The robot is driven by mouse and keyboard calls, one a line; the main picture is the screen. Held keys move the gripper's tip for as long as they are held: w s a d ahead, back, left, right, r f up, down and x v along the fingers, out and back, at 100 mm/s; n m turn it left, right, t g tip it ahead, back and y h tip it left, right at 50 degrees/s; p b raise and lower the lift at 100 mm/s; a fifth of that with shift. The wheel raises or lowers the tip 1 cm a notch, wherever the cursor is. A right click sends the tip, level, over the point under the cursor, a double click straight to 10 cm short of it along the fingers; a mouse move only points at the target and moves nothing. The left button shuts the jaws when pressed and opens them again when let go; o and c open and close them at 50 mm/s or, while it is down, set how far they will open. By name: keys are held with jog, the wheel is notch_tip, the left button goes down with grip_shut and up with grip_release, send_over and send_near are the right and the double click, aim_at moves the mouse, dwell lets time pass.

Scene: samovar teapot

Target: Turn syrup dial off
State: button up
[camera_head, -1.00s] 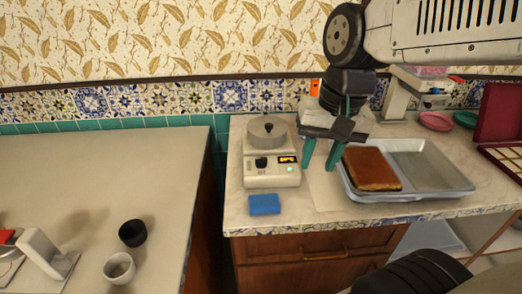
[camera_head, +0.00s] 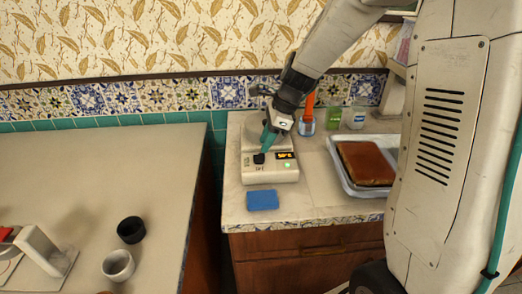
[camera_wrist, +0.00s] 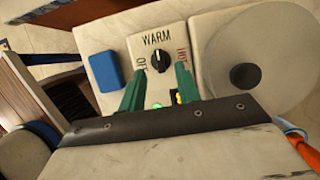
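The syrup warmer (camera_head: 282,174) is a cream box on the counter, with a round metal pot lid (camera_wrist: 222,50) at its back and a small lit display (camera_head: 285,155). Its black dial (camera_head: 259,158) is on the front face. In the wrist view the dial (camera_wrist: 159,77) sits among the labels OFF, WARM and HOT, and its mark seems to point toward WARM. My gripper (camera_head: 267,143) reaches down over the warmer. In the wrist view my gripper (camera_wrist: 159,70) is open, its green fingers on either side of the dial; whether they touch it I cannot tell.
A blue sponge-like block (camera_head: 263,200) lies in front of the warmer. An orange-handled tool (camera_head: 308,112), a green jar (camera_head: 334,118) and a tray (camera_head: 355,187) with a brown slab (camera_head: 366,164) are to the right. A separate counter (camera_head: 100,180) with two cups is at left.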

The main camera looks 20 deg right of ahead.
aim_at(259, 154)
jog(key=x, duration=0.4)
grip_shut()
